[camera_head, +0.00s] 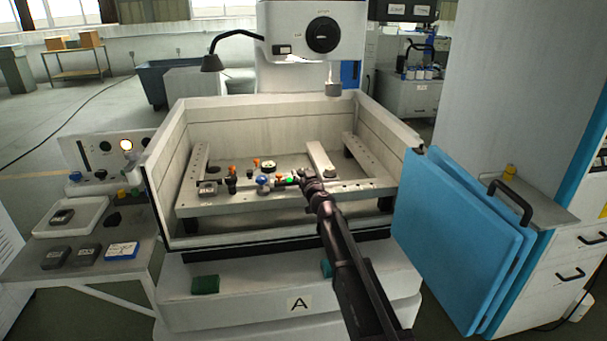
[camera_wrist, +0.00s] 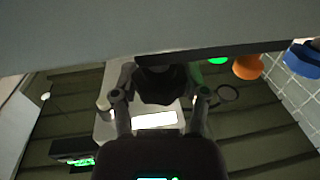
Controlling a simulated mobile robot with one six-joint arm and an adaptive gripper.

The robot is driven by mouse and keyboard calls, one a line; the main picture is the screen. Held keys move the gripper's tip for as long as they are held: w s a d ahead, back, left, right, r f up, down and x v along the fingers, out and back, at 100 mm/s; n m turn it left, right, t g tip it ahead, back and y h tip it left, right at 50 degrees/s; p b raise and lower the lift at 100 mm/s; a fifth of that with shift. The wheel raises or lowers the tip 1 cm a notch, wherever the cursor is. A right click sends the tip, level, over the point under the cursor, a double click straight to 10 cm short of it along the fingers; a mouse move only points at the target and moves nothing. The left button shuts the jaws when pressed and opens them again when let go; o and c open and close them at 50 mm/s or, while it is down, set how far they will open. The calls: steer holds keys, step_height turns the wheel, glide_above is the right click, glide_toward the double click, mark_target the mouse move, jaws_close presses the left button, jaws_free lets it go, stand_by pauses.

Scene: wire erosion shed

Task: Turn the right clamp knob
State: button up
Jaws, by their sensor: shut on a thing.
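My gripper (camera_head: 304,181) reaches into the machine's open tank (camera_head: 232,231) from the front right, down at the front rail (camera_head: 350,188) of the work frame. In the wrist view my gripper (camera_wrist: 160,98) has a finger on each side of a dark lobed knob (camera_wrist: 160,84) and is shut on it. I take this for the right clamp knob; in the head view my gripper hides it. A blue knob (camera_head: 263,181) and small orange and green parts sit left of my gripper. They also show at the wrist view's upper right, as a blue knob (camera_wrist: 302,60) and an orange knob (camera_wrist: 248,67).
The white machine head (camera_head: 290,40) with its nozzle hangs above the tank's back. Blue door panels (camera_head: 455,235) stand at the right. A side table (camera_head: 150,245) with a tray and boxes stands at the left.

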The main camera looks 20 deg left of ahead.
steer(key=shift+w+h, duration=0.15)
steer(key=shift+h, duration=0.15)
steer(key=o, duration=1.1)
steer(key=shift+o, duration=0.2)
steer(key=shift+d, duration=0.1)
steer(key=shift+s+d, duration=0.25)
steer(key=shift+s, duration=0.2)
steer(key=v, duration=1.1)
steer(key=shift+f, duration=0.2)
